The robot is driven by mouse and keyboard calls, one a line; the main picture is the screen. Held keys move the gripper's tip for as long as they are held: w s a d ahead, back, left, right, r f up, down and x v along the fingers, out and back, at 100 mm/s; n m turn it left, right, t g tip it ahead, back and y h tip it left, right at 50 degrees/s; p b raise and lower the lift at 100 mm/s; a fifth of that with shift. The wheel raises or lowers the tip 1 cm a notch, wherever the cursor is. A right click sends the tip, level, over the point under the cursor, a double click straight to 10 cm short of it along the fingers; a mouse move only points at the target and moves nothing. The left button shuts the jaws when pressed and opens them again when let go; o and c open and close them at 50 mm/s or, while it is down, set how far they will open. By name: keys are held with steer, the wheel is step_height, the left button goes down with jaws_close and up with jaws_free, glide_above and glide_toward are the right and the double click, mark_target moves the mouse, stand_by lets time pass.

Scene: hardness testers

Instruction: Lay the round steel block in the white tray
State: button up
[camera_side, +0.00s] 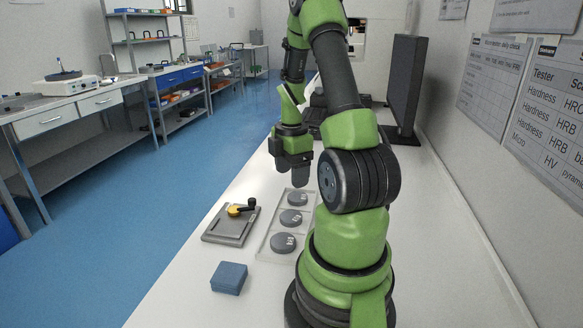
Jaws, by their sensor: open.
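Three round grey steel blocks sit in a row in the pale, sectioned tray (264,250) on the white bench. They are a near block (283,243), a middle block (290,217) and a far block (297,199), each with small markings on top. I cannot tell which one the task means. My gripper (291,183) is open, points down and hangs above the far end of the tray, close to the far block in the picture. I see nothing held between its fingers. My arm hides the tray's near right part.
A grey plate fixture (228,228) with a yellow and black clamp handle (240,209) stands left of the tray. A blue block (229,278) lies nearer the front. A dark monitor (404,85) stands at the back right by the wall.

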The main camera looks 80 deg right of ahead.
steer(key=w+a+r+m+t+h, duration=0.1)
steer(key=w+a+r+m+t, duration=0.2)
steer(key=a+r, duration=0.35)
steer(key=w+a+r+m, duration=0.3)
steer(key=w+a+r, duration=0.1)
steer(key=a+r, duration=0.25)
steer(key=s+a+r+m+t+y, duration=0.1)
steer(key=s+a+r+m+t, duration=0.1)
steer(key=a, duration=0.5)
steer(key=s+a+r+m+t+y, duration=0.2)
steer(key=s+a+r+m, duration=0.1)
steer(key=a, duration=0.3)
steer(key=shift+s+a+r+m, duration=0.2)
steer(key=shift+a+r+m, duration=0.2)
steer(key=shift+r+m, duration=0.1)
